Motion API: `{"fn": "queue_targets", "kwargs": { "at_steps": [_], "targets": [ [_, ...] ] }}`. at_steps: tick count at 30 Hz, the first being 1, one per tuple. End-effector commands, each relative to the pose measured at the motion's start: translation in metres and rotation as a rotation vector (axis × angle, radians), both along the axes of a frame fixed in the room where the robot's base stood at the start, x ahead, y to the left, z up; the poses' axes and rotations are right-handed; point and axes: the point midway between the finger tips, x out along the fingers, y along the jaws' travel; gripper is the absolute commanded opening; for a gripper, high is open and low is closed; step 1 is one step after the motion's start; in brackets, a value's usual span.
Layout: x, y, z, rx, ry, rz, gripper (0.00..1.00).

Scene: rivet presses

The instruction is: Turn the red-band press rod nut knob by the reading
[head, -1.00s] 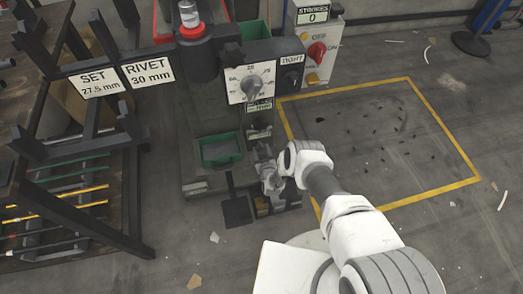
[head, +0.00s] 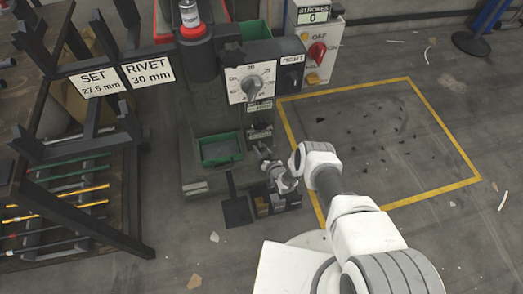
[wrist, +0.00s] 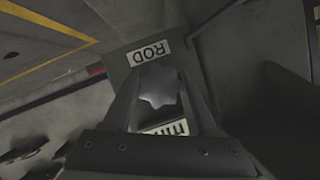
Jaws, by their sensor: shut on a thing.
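The press with a red band (head: 191,32) stands at the top middle of the head view. In the wrist view a grey star-shaped knob (wrist: 158,84) sits between my gripper's two fingers, below a plate labelled ROD (wrist: 149,52). My gripper (wrist: 160,88) is shut on this knob. In the head view my gripper (head: 268,160) is low at the press's right side, and the knob cannot be made out there. Signs read SET 27.5 mm (head: 99,84) and RIVET 30 mm (head: 147,73).
A green bin (head: 221,150) lies left of my gripper. A rod rack (head: 75,190) stands left. Yellow-lined floor (head: 385,130) is open at right.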

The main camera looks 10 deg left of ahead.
Motion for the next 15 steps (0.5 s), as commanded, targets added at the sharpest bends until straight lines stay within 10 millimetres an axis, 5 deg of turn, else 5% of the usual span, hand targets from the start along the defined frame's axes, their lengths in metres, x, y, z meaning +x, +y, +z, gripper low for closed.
{"fn": "queue_targets", "kwargs": {
  "at_steps": [11,12,15],
  "targets": [
    [0.001,0.0001,0.0007,0.006,0.0,-0.001,0.02],
    [0.001,0.0002,0.0008,0.006,0.0,-0.001,0.6],
    [0.0009,0.0002,0.0007,0.006,0.0,-0.001,0.78]
  ]
}}
